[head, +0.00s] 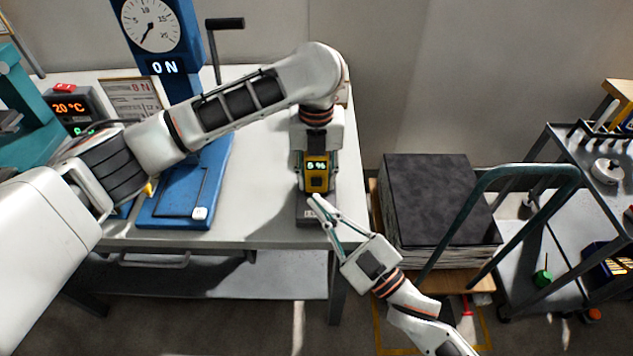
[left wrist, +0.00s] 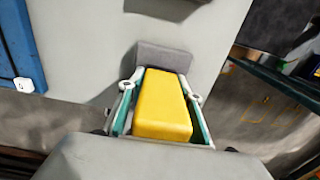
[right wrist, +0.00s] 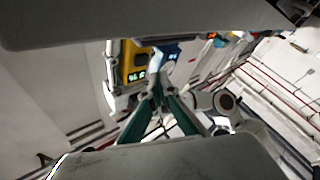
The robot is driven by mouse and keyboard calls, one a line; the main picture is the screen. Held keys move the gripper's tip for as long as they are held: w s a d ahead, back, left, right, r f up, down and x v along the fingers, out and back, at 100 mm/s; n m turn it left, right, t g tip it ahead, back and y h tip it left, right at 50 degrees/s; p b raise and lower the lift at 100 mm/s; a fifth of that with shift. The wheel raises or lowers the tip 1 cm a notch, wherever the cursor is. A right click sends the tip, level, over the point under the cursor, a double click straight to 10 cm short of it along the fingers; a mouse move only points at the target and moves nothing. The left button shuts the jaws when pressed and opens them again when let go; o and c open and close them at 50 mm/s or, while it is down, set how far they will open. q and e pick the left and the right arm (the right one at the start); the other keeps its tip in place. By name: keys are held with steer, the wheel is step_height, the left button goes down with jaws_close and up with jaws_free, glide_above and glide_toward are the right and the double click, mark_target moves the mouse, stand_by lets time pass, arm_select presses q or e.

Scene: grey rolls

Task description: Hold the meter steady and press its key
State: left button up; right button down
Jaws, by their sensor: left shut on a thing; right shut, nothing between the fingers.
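My left gripper (head: 316,160) comes down from above, shut on the meter. In the left wrist view its fingers flank the yellow body (left wrist: 163,105). My right gripper (head: 314,200) is shut and empty, its tips just below the meter's front. I cannot tell whether they touch it. The right wrist view shows the meter (right wrist: 135,60) just past the tips. The key is too small to make out.
A blue gauge stand (head: 184,190) with a dial and "ON" display stands left on the white table (head: 258,215). A temperature box (head: 72,108) is farther left. Right of the table are a cart with a dark stack (head: 430,195) and a grey shelf trolley (head: 545,255).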

steer(key=shift+s, duration=1.15)
arm_select(q)
steer(key=o, duration=1.4)
steer(key=shift+c, duration=0.2)
step_height(320, 180, up, 12)
steer(key=shift+s, duration=0.1)
arm_select(e)
steer(key=shift+s+f, duration=0.1)
steer(key=shift+s, duration=0.05)
